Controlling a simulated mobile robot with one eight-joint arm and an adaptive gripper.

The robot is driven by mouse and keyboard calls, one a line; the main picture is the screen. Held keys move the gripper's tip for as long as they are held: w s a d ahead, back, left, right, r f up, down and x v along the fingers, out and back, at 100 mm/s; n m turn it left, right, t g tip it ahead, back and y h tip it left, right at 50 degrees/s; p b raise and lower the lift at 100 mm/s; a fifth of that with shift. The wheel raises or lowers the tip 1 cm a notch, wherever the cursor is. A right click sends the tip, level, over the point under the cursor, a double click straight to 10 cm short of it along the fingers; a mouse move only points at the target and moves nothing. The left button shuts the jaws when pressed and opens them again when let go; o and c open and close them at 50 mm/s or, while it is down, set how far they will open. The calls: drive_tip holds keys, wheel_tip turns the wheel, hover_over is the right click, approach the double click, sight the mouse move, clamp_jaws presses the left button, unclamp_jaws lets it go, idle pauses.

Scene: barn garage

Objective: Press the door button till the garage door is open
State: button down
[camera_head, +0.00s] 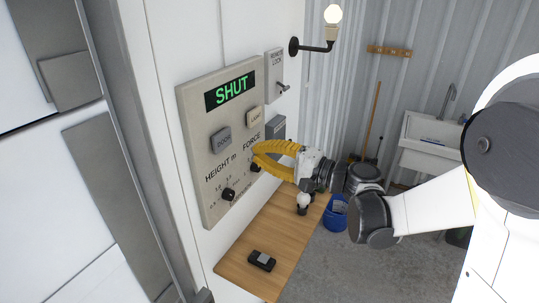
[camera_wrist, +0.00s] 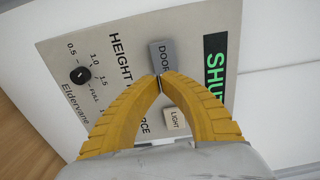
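The beige control panel (camera_head: 203,198) is on the white wall. Its display (camera_head: 230,92) reads SHUT in green. The grey DOOR button (camera_head: 221,140) sits below the display, left of the LIGHT button (camera_head: 255,116). My gripper (camera_head: 256,151) has yellow fingers, tips together, with nothing seen between them. In the head view it is in front of the panel, to the right of the DOOR button. In the wrist view the fingertips (camera_wrist: 160,82) overlap the near end of the DOOR button (camera_wrist: 162,56). I cannot tell whether they touch it. The LIGHT button (camera_wrist: 174,119) is beside the right finger.
The height knob (camera_head: 228,194) is low on the panel. A remote lock box (camera_head: 275,68) with a lever is to the right. A wooden shelf (camera_head: 245,258) below holds a dark remote (camera_head: 262,261). A blue bucket (camera_head: 337,213) and a sink (camera_head: 430,135) stand behind.

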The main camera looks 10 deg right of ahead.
sight(226, 143)
drive_tip(key=x, duration=0.8)
drive_tip(key=shift+a, duration=0.15)
